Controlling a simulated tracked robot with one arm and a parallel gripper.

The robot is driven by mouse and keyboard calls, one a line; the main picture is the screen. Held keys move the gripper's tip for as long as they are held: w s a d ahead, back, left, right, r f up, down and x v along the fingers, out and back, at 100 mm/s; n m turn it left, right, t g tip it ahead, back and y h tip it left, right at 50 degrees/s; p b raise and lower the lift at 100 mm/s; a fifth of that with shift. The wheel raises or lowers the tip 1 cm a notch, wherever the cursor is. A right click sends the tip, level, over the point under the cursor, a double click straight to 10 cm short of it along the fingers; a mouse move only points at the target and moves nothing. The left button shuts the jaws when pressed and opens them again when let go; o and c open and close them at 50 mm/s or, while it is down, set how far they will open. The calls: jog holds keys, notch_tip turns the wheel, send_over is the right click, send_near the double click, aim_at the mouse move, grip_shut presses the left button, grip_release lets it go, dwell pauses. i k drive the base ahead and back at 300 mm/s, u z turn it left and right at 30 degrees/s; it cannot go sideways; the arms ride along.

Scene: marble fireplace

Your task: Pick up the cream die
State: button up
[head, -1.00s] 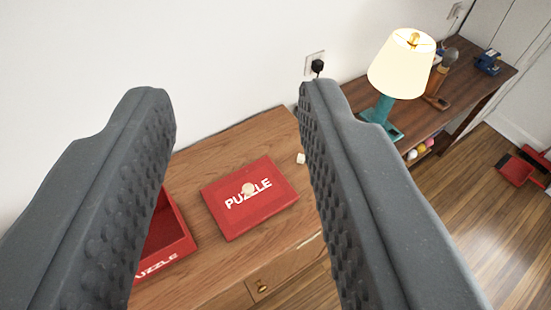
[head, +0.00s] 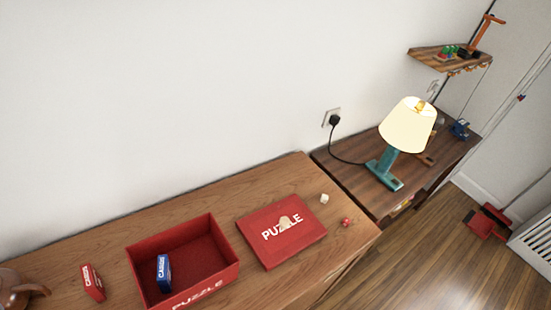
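The cream die (head: 324,199) is a small pale cube on the wooden cabinet top (head: 110,233), near its right end and just beyond the right corner of the red puzzle lid (head: 275,245). It stands apart from the lid. My gripper is not in the current view, so I cannot see where it is relative to the die.
A red die (head: 346,222) lies right of the lid. A small beige object (head: 285,221) rests on the lid. Left are an open red box (head: 222,255) holding a blue card pack (head: 163,273), and a red pack (head: 93,283). A lamp (head: 408,127) stands on the neighbouring table.

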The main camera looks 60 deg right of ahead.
aim_at(325, 197)
jog(key=u, duration=1.8)
jog(key=k, duration=2.35)
jog(key=z, duration=1.6)
jog(key=i, duration=1)
